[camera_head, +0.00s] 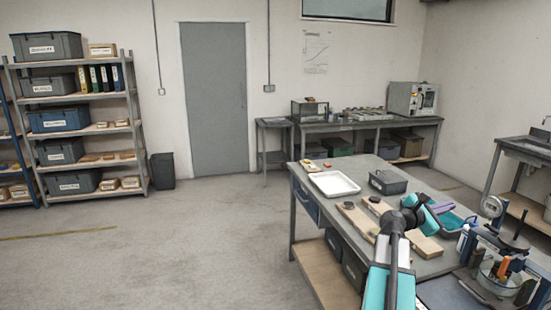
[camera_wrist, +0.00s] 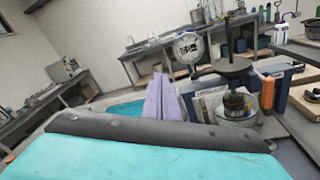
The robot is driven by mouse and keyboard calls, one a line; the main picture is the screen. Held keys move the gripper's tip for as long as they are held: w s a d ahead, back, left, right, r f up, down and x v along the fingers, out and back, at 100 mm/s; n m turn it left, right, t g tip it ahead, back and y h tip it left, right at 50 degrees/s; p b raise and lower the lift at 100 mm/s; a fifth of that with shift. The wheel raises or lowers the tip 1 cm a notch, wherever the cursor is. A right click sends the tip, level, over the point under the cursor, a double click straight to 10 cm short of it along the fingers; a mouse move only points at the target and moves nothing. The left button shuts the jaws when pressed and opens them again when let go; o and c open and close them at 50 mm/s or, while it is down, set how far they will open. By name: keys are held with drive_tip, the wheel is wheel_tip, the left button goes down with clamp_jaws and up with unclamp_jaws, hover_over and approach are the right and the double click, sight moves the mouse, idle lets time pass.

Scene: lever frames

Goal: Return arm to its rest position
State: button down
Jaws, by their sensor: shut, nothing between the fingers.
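My arm reaches up from the bottom of the head view over the grey workbench (camera_head: 420,262), its teal and black links bent above the bench top. My gripper's purple fingers (camera_head: 443,208) show past the wrist, in front of a teal tray (camera_head: 462,222). In the wrist view my gripper (camera_wrist: 161,97) has its two purple fingers together, with nothing held between them. My own teal and grey housing fills the bottom of that view. The exact gap between the fingertips and the bench is hard to tell.
The bench holds a white tray (camera_head: 334,183), a dark grey bin (camera_head: 388,182), wooden boards (camera_head: 357,219) and, at right, a glass bowl (camera_head: 498,278) beside a round dial (camera_head: 491,207). The dial also shows close in the wrist view (camera_wrist: 186,47). Open floor lies left.

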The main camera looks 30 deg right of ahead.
drive_tip(key=w+a+f+n+t+y, duration=0.1)
drive_tip(key=w+a+f+n+t, duration=0.1)
drive_tip(key=w+a+f, duration=0.65)
drive_tip(key=w+a+f+n+t+y, duration=0.2)
drive_tip(key=w+a+f, duration=0.4)
drive_tip(key=w+f, duration=0.4)
drive_tip(key=w+a+f+y, duration=0.3)
drive_tip(key=a+f+y, duration=0.1)
drive_tip(key=a+f, duration=1.7)
drive_tip(key=s+a+f+m+g+y, duration=0.1)
drive_tip(key=s+a+f+m+y, duration=0.1)
drive_tip(key=s+a+f, duration=0.7)
drive_tip(key=s+a+f+m+g+y, duration=0.1)
drive_tip(key=s+a+f+g+y, duration=0.2)
drive_tip(key=a+f, duration=0.95)
drive_tip(key=s+a+f+m+g+y, duration=0.3)
drive_tip(key=s+a+m+y, duration=0.2)
drive_tip(key=s+a+m, duration=0.7)
drive_tip(key=s+a, duration=0.3)
drive_tip(key=s, duration=0.3)
drive_tip(key=shift+s+a+g, duration=0.15)
drive_tip(key=shift+a+g, duration=0.05)
drive_tip(key=shift+g, duration=0.1)
